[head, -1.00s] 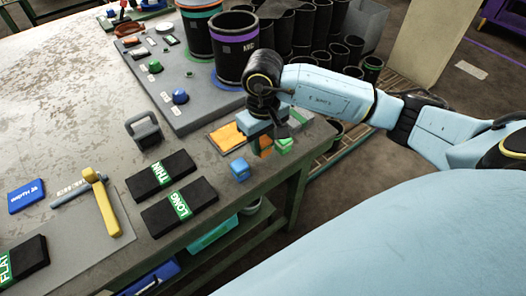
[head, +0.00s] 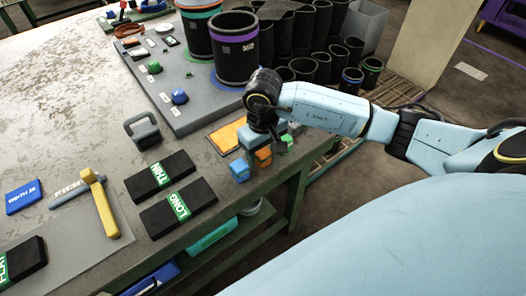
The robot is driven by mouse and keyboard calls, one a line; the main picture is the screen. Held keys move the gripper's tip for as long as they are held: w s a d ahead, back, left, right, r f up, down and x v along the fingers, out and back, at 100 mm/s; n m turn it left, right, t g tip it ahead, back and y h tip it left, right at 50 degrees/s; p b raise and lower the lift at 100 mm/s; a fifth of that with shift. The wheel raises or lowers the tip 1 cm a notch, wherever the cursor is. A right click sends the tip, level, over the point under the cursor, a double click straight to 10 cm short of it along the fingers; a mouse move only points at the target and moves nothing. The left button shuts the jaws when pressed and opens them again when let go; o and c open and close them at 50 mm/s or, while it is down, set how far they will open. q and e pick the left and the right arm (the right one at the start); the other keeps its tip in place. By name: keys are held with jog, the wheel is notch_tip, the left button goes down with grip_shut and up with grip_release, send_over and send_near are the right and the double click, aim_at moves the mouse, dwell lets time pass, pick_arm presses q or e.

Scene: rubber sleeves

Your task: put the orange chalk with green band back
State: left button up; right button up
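My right gripper (head: 264,138) is low over the table's near right corner, pointing down among small coloured blocks. An orange chalk-like block (head: 263,158) is directly below or at its fingers. I cannot make out a green band on it or whether the fingers grip it. A blue block (head: 238,171) stands to its left and a green block (head: 287,144) to its right. An orange pad (head: 226,136) lies flat just behind and to the left. My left gripper is not in view.
Black sleeves labelled THIN (head: 160,178) and LONG (head: 178,209) lie to the left, with a grey handled block (head: 142,130) behind them. A grey board (head: 196,98) carries large black cylinders (head: 236,52). The table edge (head: 262,190) is close below the gripper.

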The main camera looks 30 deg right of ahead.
aim_at(263, 151)
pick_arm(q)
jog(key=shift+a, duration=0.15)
pick_arm(e)
jog(key=shift+r, duration=0.15)
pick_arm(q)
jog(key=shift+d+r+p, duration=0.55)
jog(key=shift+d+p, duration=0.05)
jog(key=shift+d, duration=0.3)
pick_arm(e)
notch_tip(263, 151, up, 12)
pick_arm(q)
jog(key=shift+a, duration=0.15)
